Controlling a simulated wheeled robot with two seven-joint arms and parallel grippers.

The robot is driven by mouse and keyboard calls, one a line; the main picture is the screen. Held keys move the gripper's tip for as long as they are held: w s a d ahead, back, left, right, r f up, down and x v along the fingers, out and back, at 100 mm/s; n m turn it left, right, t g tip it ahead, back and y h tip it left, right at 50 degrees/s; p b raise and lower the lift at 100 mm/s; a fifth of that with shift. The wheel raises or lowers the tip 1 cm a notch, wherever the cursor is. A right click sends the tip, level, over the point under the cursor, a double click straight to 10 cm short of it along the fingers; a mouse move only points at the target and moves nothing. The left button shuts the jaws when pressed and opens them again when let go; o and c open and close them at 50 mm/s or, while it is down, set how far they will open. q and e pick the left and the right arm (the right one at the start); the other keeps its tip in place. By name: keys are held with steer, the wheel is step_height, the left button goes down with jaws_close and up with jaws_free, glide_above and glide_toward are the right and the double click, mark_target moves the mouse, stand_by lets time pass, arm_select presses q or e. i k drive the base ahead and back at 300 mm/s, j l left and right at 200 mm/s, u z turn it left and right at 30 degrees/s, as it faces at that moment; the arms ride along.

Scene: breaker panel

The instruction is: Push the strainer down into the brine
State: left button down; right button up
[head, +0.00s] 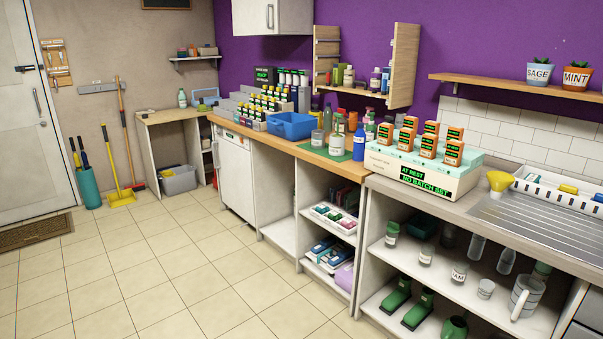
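I cannot make out a strainer or a brine vessel for certain. A yellow funnel-shaped thing (499,182) stands on the worktop at the left edge of the metal sink drainer; whether it is a strainer I cannot tell. A clear jug (526,296) stands on the open shelf below, and its contents are not clear. A pale green and cream unit (440,183) on the worktop carries several orange blocks and a display reading "AT REST" and "NO BATCH SET". Neither of my grippers is in the head view.
A blue bin (290,125) and several bottles stand on the wooden worktop. A white dish rack (560,195) stands behind the metal drainer (545,225). Jars and green shoes (418,309) fill the shelves below. The tiled floor (180,265) is clear in the middle.

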mark_target(335, 114)
steer(key=i+z, duration=0.15)
steer(key=i, duration=0.35)
steer(key=i+j+z, duration=0.2)
steer(key=i, duration=0.3)
steer(key=i+j+z, duration=0.15)
steer(key=i, duration=0.35)
steer(key=i+j+z, duration=0.7)
steer(key=i, duration=0.15)
steer(key=i+j+z, duration=0.3)
steer(key=j, duration=0.15)
